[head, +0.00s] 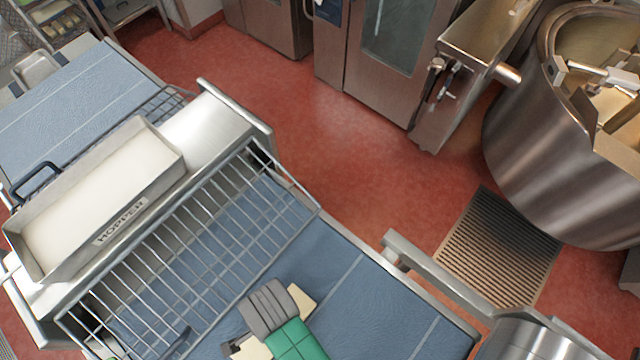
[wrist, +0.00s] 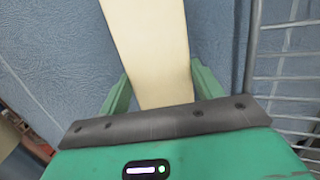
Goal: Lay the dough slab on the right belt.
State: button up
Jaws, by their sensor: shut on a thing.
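My gripper (head: 275,318), green with a grey part, is at the bottom of the head view, over the right belt (head: 345,285). It is shut on the cream dough slab (head: 303,301); the slab shows on both sides of the grey part. In the wrist view the slab (wrist: 148,45) lies between the two green fingers (wrist: 162,90) and reaches to the top edge. The blue belt surface (wrist: 60,45) shows behind it. I cannot tell whether the slab touches the belt.
A wire guard (head: 190,250) rises beside the right belt, between it and the hopper (head: 95,205). The left belt (head: 75,105) lies beyond the hopper. The kettle (head: 560,140) stands at upper right. Bare belt shows right of my gripper.

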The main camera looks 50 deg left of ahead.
jog(key=shift+f, duration=1.1)
jog(key=shift+f, duration=0.15)
jog(key=o, duration=1.3)
jog(key=r, duration=0.4)
jog(key=w+r, duration=0.1)
jog(key=r, duration=0.3)
jog(key=r+b, duration=0.1)
jog(key=r, duration=0.3)
jog(key=shift+w+r, duration=0.1)
jog(key=shift+w, duration=0.2)
